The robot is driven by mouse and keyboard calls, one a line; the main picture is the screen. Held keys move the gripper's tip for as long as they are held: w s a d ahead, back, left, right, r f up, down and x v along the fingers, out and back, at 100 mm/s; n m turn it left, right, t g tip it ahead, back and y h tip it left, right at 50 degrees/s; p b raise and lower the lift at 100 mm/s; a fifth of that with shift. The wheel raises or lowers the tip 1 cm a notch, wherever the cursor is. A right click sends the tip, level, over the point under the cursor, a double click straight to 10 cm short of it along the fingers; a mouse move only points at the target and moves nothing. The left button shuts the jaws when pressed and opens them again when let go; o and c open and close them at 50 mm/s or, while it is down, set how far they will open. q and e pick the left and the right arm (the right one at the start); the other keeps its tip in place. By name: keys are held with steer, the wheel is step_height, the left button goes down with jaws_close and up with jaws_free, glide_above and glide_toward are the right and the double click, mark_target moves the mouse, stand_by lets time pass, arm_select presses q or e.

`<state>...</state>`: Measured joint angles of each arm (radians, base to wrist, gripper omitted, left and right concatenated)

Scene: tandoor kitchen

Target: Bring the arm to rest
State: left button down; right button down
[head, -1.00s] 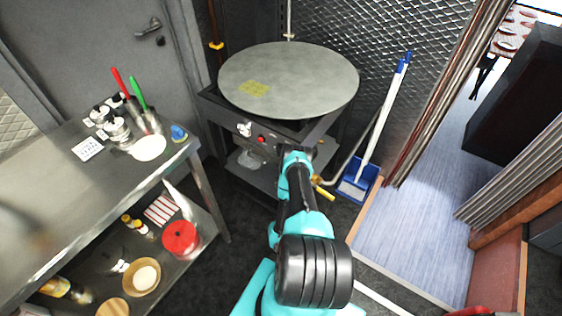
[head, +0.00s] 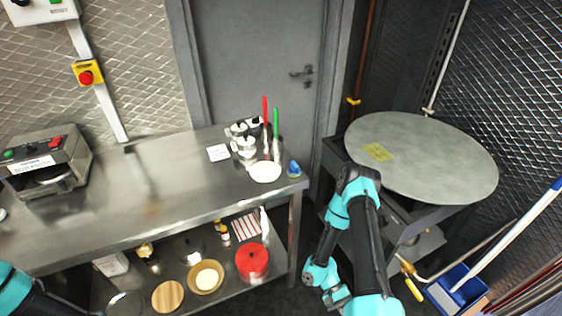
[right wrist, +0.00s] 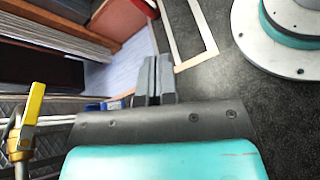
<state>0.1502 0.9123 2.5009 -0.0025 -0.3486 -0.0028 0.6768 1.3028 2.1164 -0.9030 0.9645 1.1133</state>
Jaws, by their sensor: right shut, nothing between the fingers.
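My right arm (head: 370,245) rises from the bottom of the head view, bends at a black elbow, and folds back down in front of the griddle stand. I cannot make out its fingertips there. In the right wrist view my right gripper (right wrist: 153,80) has its two grey fingers together, with nothing between them. It is clear of the shelves and griddle, above dark floor. Part of my left arm (head: 15,289) shows at the lower left corner of the head view; its gripper is outside the frame.
A round griddle (head: 430,150) with a yellow patch stands at right. A steel table (head: 110,190) at left holds utensils and a white plate (head: 265,171). Its lower shelf holds a red container (head: 252,260) and bowls. A blue dustpan (head: 455,288) and a yellow-handled valve (right wrist: 32,112) are nearby.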

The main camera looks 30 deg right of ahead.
steer(key=w+a+r+n+t+y, duration=0.3)
steer(key=w+a+r+n+t, duration=0.1)
steer(key=w+a+r+t, duration=1)
steer(key=w+a, duration=0.2)
steer(key=a, duration=0.1)
steer(key=shift+w+r, duration=0.4)
